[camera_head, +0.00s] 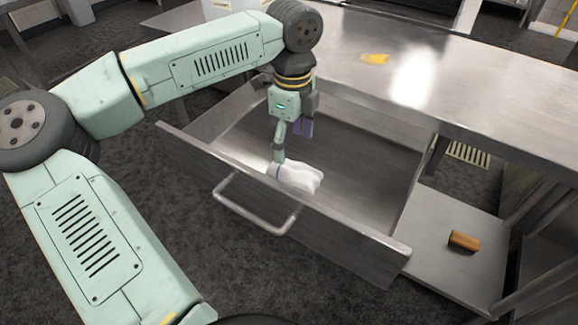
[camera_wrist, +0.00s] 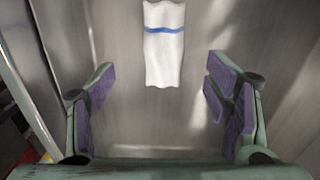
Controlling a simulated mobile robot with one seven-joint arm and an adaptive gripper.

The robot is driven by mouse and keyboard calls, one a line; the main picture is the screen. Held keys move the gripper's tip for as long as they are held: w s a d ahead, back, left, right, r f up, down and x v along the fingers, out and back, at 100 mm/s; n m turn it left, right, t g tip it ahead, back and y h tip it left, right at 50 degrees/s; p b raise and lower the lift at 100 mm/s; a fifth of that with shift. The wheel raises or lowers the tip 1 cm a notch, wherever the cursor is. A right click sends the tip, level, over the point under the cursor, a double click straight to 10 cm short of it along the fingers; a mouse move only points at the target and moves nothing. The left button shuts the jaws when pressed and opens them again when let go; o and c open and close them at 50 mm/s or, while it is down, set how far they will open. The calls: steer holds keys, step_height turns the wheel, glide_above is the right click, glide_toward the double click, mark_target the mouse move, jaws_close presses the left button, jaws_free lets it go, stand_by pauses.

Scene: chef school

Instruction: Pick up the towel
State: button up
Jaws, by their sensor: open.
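A white towel (camera_head: 298,177) lies in an open metal drawer (camera_head: 365,150), close to the inner side of its front panel. In the wrist view the towel (camera_wrist: 164,60) is a narrow white strip with a blue stripe, lying flat on the drawer floor. My gripper (camera_head: 294,146) reaches down into the drawer, and one finger overlaps the towel's left end in the head view. In the wrist view my gripper (camera_wrist: 160,105) has its purple-padded fingers wide apart with nothing between them. The towel lies beyond the fingers, toward the top of that picture.
The drawer's front panel (camera_head: 330,218) and its handle (camera_head: 255,207) stand on the near side. A steel counter (camera_head: 450,75) overhangs the back, with a yellow item (camera_head: 375,58) on it. A brown block (camera_head: 464,240) lies on a lower shelf (camera_head: 440,215) at right.

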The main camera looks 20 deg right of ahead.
mark_target(295, 166)
step_height(295, 166, down, 3)
steer(key=shift+d+f, duration=0.1)
steer(key=f, duration=0.1)
steer(key=f+p, duration=0.2)
steer(key=f, duration=0.1)
steer(key=shift+d, duration=0.3)
steer(key=shift+f, duration=0.6)
steer(key=shift+c, duration=0.4)
steer(key=c, duration=1.2)
